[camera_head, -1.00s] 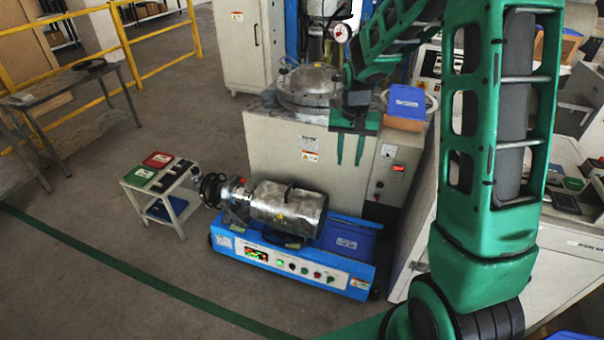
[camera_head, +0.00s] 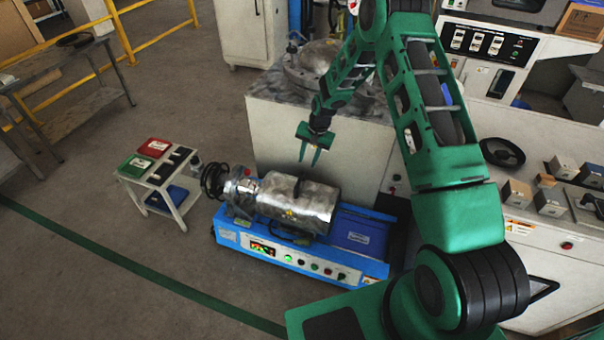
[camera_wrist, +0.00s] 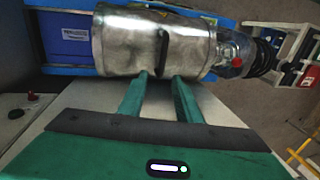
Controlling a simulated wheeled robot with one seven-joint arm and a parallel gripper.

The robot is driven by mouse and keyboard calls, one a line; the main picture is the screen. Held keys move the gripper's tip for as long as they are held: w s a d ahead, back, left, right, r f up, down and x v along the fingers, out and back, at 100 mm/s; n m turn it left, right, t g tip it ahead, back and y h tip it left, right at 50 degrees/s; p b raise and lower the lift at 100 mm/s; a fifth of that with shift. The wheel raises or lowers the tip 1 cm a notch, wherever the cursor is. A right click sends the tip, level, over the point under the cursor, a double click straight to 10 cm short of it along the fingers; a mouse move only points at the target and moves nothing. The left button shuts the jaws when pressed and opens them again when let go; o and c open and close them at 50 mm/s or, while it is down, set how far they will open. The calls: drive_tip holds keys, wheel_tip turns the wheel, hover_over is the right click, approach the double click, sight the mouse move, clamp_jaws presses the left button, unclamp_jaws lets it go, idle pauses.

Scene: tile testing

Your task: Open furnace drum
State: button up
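The furnace drum (camera_head: 300,204) is a silver metal cylinder with a dark handle, lying on its side on a blue machine base (camera_head: 357,271) with a row of buttons. It looks closed. In the wrist view the drum (camera_wrist: 120,42) fills the upper middle, with its dark handle (camera_wrist: 163,50) across it. My gripper (camera_head: 309,157) is above and behind the drum, fingers pointing down. In the wrist view my gripper (camera_wrist: 160,78) has its two fingers spread, empty, with the handle beyond the gap between the tips. I cannot tell whether the tips touch the drum.
A small white cart (camera_head: 158,189) with green and red trays stands left of the machine. A large pale cabinet (camera_head: 270,135) is behind it. A white bench (camera_head: 540,235) with small boxes is at the right. Floor in front is clear.

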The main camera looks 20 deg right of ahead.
sight(301, 178)
drive_tip(key=f, duration=0.3)
drive_tip(key=a+f, duration=0.1)
drive_tip(key=f, duration=0.2)
drive_tip(key=w+a+f, duration=0.1)
drive_tip(key=f, duration=0.3)
drive_tip(key=shift+a, duration=0.2)
